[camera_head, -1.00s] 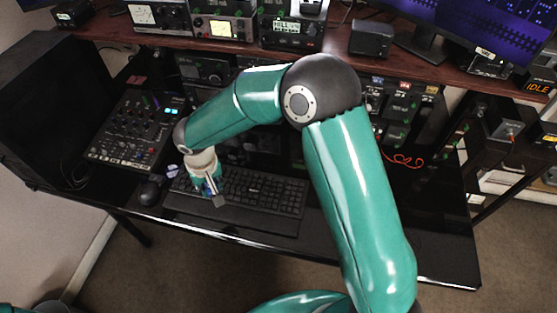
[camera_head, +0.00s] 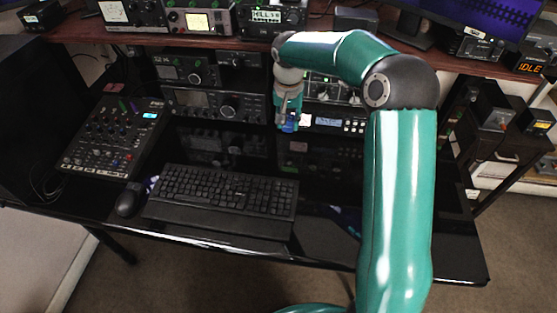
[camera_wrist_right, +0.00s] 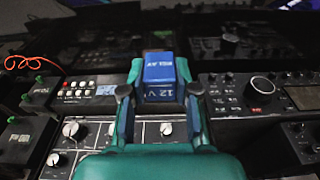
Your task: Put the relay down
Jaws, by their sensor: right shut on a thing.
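The relay (camera_head: 289,126) is a small blue block at the tip of my right gripper (camera_head: 290,118). In the right wrist view the relay (camera_wrist_right: 160,72) shows white lettering, "RELAY" and "12 V", and sits between the two fingers of my gripper (camera_wrist_right: 160,90), which is shut on it. In the head view the gripper points down in front of the stacked radio units, beyond the keyboard. The relay appears held above the dark desk; its exact height cannot be told. My left gripper is not in view.
A keyboard (camera_head: 225,192) and mouse (camera_head: 127,203) lie on the glossy black desk (camera_head: 325,235). A mixer (camera_head: 110,140) stands at the left. Radio units (camera_head: 215,104) line the back under a wooden shelf (camera_head: 75,30). Bare desk lies right of the keyboard.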

